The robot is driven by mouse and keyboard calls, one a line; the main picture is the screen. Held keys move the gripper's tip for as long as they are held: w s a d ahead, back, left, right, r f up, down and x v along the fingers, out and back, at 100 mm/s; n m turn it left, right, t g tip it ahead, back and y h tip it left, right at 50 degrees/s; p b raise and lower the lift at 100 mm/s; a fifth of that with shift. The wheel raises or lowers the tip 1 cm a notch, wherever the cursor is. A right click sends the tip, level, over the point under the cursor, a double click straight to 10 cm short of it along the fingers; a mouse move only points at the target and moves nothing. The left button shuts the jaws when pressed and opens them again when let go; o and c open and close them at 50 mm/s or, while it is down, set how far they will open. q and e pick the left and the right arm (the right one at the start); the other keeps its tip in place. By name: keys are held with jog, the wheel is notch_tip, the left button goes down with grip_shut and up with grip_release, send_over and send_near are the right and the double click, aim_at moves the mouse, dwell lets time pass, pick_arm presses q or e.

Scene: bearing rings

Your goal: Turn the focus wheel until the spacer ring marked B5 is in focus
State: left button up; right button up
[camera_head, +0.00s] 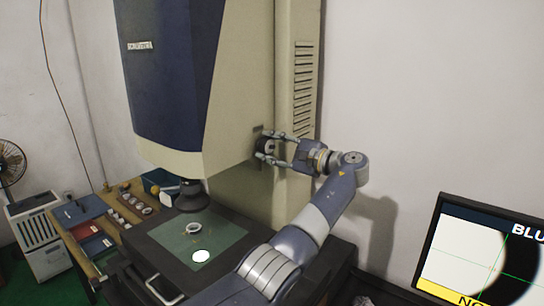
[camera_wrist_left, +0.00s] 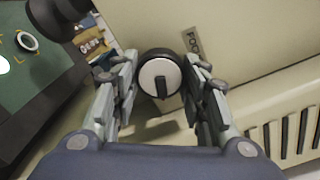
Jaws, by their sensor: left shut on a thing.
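The monitor (camera_head: 434,215) shows a dark curved edge, a cut-off "BLU" and a yellow band. My right gripper is out of view.
A bench (camera_head: 128,188) with several small rings, a red tray and a blue tray stands at the left. A bright round spot (camera_head: 201,256) shows on the stage. A vented panel (camera_head: 303,90) runs up the machine beside my gripper. A fan stands at the far left.

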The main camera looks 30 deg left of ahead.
pick_arm(q)
jog(key=shift+n+b, duration=1)
jog(key=shift+n, duration=0.4)
jog(key=o, duration=1.1)
jog(key=shift+s, duration=0.1)
jog(key=shift+c, duration=0.2)
jog(key=shift+d, duration=0.25)
jog(key=d, duration=1.1)
jog(key=shift+s+d, duration=0.2)
jog(key=shift+s, duration=0.25)
